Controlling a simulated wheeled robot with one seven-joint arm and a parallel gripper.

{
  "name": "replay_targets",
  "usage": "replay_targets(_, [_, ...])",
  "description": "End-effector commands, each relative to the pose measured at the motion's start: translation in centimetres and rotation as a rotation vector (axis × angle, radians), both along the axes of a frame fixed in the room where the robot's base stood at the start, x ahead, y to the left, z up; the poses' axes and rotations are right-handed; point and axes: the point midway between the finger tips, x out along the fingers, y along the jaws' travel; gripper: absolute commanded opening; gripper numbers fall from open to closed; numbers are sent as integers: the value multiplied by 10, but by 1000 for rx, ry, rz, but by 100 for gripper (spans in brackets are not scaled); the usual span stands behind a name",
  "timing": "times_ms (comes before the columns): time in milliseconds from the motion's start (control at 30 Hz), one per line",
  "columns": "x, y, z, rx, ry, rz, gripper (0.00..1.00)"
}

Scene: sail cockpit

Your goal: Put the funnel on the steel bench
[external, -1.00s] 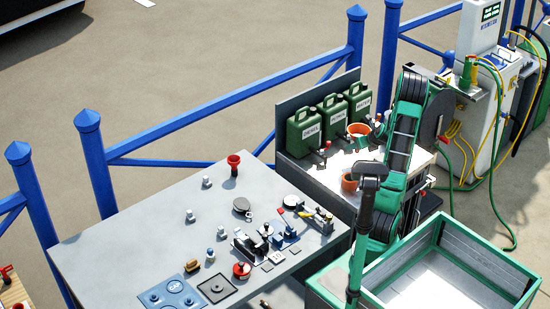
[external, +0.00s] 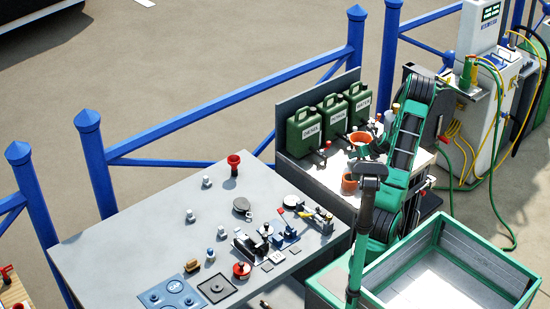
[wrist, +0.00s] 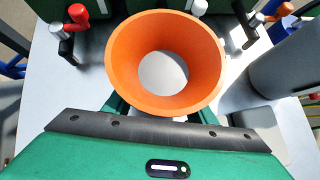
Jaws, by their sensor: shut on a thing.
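An orange funnel-like thing (wrist: 122,62), wide-rimmed and open through the middle, fills the centre of the wrist view. My gripper (wrist: 160,112) is shut on its near side; the fingertips are mostly hidden under the rim. In the external view the orange funnel (external: 359,139) is at the white worktop, in front of the green cans, and my gripper (external: 374,147) is at its right. I cannot tell whether it touches the worktop. The broad grey bench (external: 130,222), apparently the steel one, stands to the left with bare areas at its back and left.
Green cans (external: 304,131) with taps line the back of the white worktop (external: 334,163). A second orange vessel (external: 349,185) stands at its front. The grey bench holds a red fitting (external: 234,162), winches and small hardware. A green-edged crate (external: 440,285) is at the lower right.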

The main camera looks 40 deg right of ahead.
Motion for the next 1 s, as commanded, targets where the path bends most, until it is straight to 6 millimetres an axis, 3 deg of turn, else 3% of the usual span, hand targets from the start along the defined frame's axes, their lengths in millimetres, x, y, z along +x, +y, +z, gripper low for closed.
replay_targets(33, [0, 0, -1, 1, 1, 1, 53])
replay_targets(100, [0, 0, -1, 1, 0, 1, 70])
replay_targets(533, [-3, 0, 5, -1, 0, -1, 70])
replay_targets(1000, [-51, 12, 55, -2, 1, -2, 70])
